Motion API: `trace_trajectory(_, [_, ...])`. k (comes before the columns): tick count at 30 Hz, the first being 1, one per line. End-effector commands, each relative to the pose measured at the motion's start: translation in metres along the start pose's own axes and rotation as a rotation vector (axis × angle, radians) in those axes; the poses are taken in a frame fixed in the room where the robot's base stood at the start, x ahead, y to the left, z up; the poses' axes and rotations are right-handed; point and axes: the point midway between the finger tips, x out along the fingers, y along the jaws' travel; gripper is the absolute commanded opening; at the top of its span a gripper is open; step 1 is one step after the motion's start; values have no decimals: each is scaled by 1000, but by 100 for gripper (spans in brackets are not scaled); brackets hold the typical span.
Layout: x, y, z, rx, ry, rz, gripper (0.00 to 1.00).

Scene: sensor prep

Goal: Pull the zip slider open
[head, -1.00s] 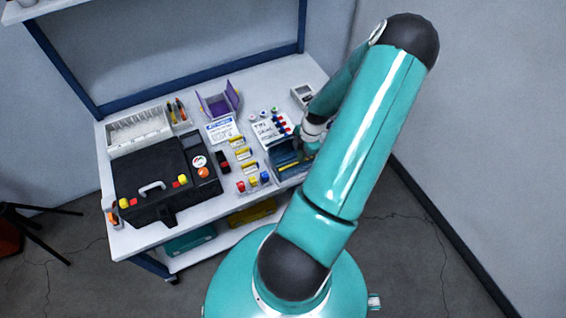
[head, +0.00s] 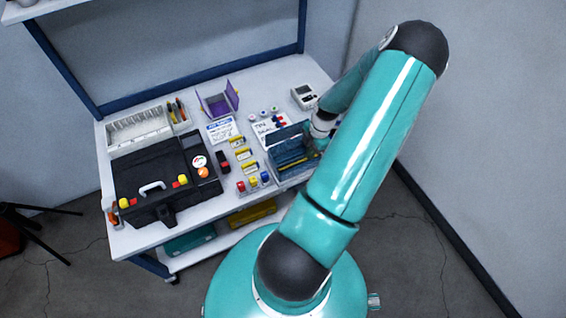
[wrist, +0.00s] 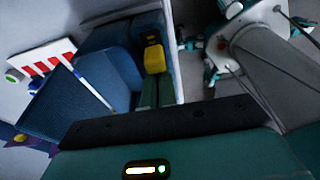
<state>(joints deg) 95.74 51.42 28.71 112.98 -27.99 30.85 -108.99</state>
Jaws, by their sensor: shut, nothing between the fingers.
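A blue case (head: 283,142) lies at the right front of the table in the head view, with its blue back panel raised. In the wrist view its blue panel (wrist: 58,105) stands open, and a thin white strip runs across it. A yellow piece (wrist: 154,56) sits near the case's edge on a dark green strip; I cannot tell whether it is the zip slider. My gripper (head: 315,145) is at the right end of the case, shut and empty. Its fingertips are largely hidden by my arm, and contact with the case is unclear.
A black equipment case (head: 150,172) fills the left of the table. Small coloured blocks (head: 253,181) and yellow-marked pieces stand in the middle. A purple holder (head: 217,104) and a grey meter (head: 304,96) are at the back. The case is close to the table's front edge.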

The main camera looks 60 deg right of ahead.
Motion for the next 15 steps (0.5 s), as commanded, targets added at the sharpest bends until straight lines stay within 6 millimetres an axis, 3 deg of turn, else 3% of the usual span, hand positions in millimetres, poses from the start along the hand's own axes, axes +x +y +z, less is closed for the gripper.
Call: trace_trajectory(15, [-3, 0, -9, 0, -1, 1, 0])
